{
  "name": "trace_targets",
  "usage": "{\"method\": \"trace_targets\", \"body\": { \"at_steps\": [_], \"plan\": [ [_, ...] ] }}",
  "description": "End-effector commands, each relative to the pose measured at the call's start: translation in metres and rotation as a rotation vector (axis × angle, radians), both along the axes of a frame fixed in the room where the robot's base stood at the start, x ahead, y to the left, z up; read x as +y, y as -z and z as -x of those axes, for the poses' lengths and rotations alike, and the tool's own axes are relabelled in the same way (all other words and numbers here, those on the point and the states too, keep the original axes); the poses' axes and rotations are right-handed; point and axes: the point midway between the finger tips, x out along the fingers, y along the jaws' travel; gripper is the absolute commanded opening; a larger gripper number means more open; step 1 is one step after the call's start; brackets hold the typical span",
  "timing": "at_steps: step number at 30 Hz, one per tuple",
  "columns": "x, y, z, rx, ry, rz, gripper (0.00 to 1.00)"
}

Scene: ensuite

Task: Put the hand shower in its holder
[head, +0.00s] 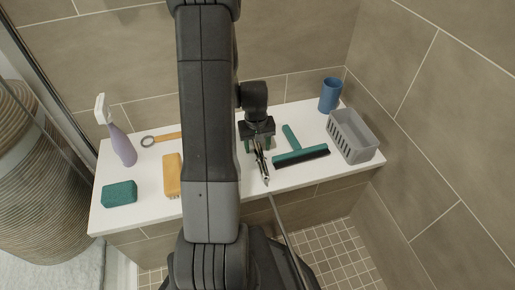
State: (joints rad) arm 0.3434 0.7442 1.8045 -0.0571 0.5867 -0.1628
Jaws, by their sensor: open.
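My gripper (259,146) is open over the white bench, with its fingertips apart. The hand shower (262,168), a thin shiny metallic piece, shows between and just below the fingers, pointing toward the bench's front edge. Its upper part is hidden by my gripper, so I cannot tell whether the fingers touch it. A grey hose (281,219) runs from it over the front edge and down. I cannot see the holder in this view.
A green squeegee (300,156) lies close right of my gripper. A grey basket (352,136) and blue cup (330,95) stand farther right. A purple spray bottle (122,145), green sponge (119,194) and yellow item (173,176) are left. Tiled walls (440,130) enclose the bench.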

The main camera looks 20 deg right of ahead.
Motion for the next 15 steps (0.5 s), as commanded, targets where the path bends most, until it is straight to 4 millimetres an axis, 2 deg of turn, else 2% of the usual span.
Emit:
{"method": "trace_targets", "body": {
  "at_steps": [1, 8, 15],
  "plan": [
    [0.0, -0.0003, 0.0, 0.0, 0.0, 0.0, 0.47],
    [0.0001, -0.0004, -0.0001, 0.0, 0.0, 0.0, 0.01],
    [0.0, -0.0011, -0.0005, -0.001, 0.0, 0.0, 0.0]
  ]
}}
